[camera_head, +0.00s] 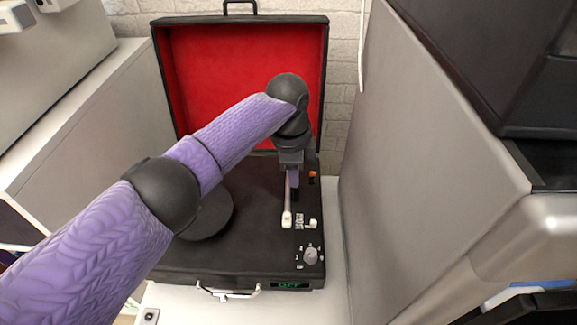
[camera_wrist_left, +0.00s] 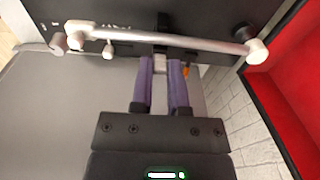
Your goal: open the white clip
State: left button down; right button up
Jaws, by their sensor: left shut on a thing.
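The white clip (camera_wrist_left: 160,66) shows as a small pale piece beside the middle of the tonearm (camera_wrist_left: 205,43) in the left wrist view. My left gripper (camera_wrist_left: 160,72) has its two purple fingers on either side of this piece and is shut on it. In the head view my left gripper (camera_head: 294,194) points down at the right side of the record player (camera_head: 265,245), and it hides the clip there. The tonearm's white front end (camera_head: 287,219) shows just in front of the fingers. My right gripper is not in view.
The red-lined lid (camera_head: 215,75) stands open behind the player. The dark round platter (camera_head: 208,215) is partly hidden by my left arm. A knob (camera_head: 310,255) and small white lever (camera_head: 313,224) are near the fingers. A tall grey machine (camera_head: 430,150) stands close on the right.

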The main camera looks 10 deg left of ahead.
pick_arm(q)
jog(key=shift+d+f+g+y+b, duration=0.2)
jog(key=shift+y+b, duration=0.25)
jog(key=shift+y, duration=0.15)
jog(key=shift+d+f+g+y+b, duration=0.1)
jog(key=shift+d+y+b, duration=0.1)
jog(key=shift+y+b, duration=0.3)
jog(key=shift+w+d+y+b, duration=0.1)
jog(key=shift+d+y+b, duration=0.1)
jog(key=shift+y+b, duration=0.7)
jog(key=shift+d+r+y+b, duration=0.1)
jog(key=shift+r+y+b, duration=0.05)
jog(key=shift+y+b, duration=0.3)
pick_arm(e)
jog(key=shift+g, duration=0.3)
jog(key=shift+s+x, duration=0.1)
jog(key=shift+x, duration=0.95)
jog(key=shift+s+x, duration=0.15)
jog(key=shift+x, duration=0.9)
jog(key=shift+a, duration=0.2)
pick_arm(q)
jog(key=c, duration=0.6)
grip_release()
jog(key=shift+r, duration=0.1)
